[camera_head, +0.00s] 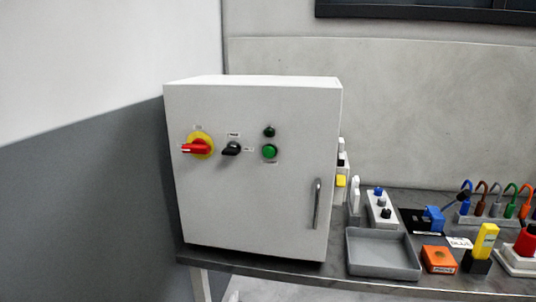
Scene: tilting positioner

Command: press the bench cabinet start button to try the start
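The bench cabinet (250,205) is a white box on the left part of the bench, with its door closed. A round bright green button (270,151) sits on the right of its front panel, with a small label below it that I cannot read. A small dark green round fitting (269,131) sits just above the button. To the left are a black rotary switch (232,149) and a red rotary handle (196,147) on a yellow disc, its grip lying about level. Neither of my grippers is in view.
A vertical metal handle (317,204) is at the door's lower right. A grey open tray (382,255), an orange box (438,259), a yellow device (485,240) and several coloured hooked pieces on a rack (487,220) crowd the bench's right. The space before the cabinet is free.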

